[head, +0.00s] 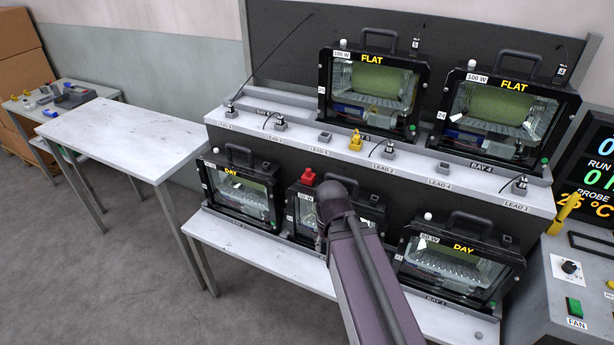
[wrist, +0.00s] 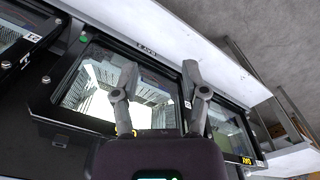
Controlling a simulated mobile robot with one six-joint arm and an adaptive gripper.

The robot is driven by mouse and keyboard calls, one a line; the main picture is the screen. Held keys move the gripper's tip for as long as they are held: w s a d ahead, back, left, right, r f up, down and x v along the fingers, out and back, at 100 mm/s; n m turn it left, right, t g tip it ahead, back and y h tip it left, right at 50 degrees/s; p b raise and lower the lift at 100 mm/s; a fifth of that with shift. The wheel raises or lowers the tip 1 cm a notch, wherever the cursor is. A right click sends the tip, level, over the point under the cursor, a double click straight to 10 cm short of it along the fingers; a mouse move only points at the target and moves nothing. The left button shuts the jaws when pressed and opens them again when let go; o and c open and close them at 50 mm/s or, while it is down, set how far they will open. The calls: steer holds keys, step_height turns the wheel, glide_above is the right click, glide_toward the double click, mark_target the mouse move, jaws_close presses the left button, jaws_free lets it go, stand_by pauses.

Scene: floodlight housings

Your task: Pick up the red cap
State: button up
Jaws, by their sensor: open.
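The red cap (head: 308,177) sits at the top left of the middle floodlight housing (head: 300,212) on the lower shelf in the head view. My arm covers much of that housing there, and my gripper cannot be made out in that view. In the wrist view my gripper (wrist: 160,82) is open, its two grey fingers apart with nothing between them. Behind the fingers a housing's glass front (wrist: 105,85) fills the middle of the picture. The red cap does not show in the wrist view.
Other housings stand beside it, left (head: 240,190) and right (head: 458,262). Above, a ledge (head: 300,140) carries leads, small sockets, a yellow part (head: 356,140) and two FLAT housings (head: 372,85). A bare white table (head: 130,135) stands left; a control panel (head: 580,280) is at right.

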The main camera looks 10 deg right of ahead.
steer(key=shift+o, duration=0.8)
steer(key=shift+d, duration=0.15)
steer(key=m+t+h+b, duration=0.3)
steer(key=m+t+h, duration=0.5)
steer(key=m+h, duration=0.25)
glide_toward(308, 175)
step_height(308, 175, up, 2)
steer(key=s+a, duration=0.1)
steer(key=a, duration=0.2)
steer(key=shift+s+d+r, duration=0.15)
steer(key=shift+s+d, duration=0.05)
steer(key=shift+d, duration=0.1)
steer(key=b+x, duration=0.3)
steer(key=x, duration=0.4)
steer(key=shift+w, duration=0.2)
steer(key=shift+w+d+f, duration=0.2)
steer(key=shift+w+d, duration=0.15)
steer(key=shift+d, duration=0.2)
